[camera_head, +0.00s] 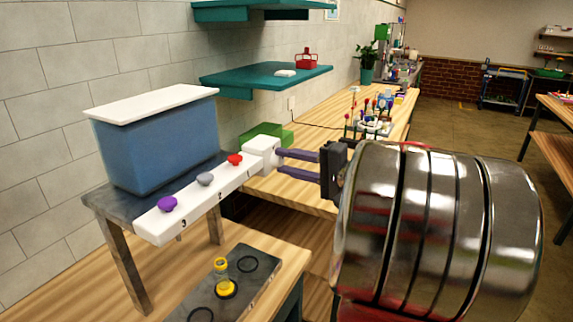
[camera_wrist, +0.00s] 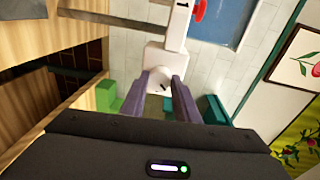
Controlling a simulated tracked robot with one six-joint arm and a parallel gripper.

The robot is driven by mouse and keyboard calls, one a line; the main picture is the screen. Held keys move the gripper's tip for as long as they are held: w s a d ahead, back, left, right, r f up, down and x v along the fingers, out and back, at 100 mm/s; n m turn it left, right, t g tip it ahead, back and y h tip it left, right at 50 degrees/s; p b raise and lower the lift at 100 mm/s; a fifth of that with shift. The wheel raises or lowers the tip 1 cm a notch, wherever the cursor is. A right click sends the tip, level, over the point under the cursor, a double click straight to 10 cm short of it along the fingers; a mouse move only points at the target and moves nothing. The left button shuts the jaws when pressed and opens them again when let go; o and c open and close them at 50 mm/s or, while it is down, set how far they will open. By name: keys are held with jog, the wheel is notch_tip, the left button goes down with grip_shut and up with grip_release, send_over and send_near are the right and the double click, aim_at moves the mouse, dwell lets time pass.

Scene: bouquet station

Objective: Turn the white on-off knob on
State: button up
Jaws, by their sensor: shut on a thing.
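The white on-off knob (camera_wrist: 160,80) sits on the white end box (camera_head: 262,152) of the dispenser's front bar. In the wrist view the knob is a round white piece with a dark mark, between my fingertips. My gripper (camera_head: 280,158) reaches in from the right with its two purple fingers touching or nearly touching the box end; it also shows in the wrist view (camera_wrist: 160,82). The fingers are shut on the knob. In the head view the fingers and the box hide most of the knob.
The blue tank (camera_head: 160,145) with a white lid stands on a grey stand. Purple (camera_head: 168,204), grey (camera_head: 205,179) and red (camera_head: 235,160) knobs line the white bar. A green box (camera_head: 262,133) is behind the end box.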

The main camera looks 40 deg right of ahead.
jog(key=m, duration=0.5)
jog(key=shift+d+g+y, duration=0.3)
jog(key=shift+f+m, duration=0.15)
jog(key=shift+m, duration=1.75)
jog(key=o, duration=1)
jog(key=shift+a+y, duration=0.1)
jog(key=shift+y, duration=0.3)
jog(key=shift+o, duration=0.2)
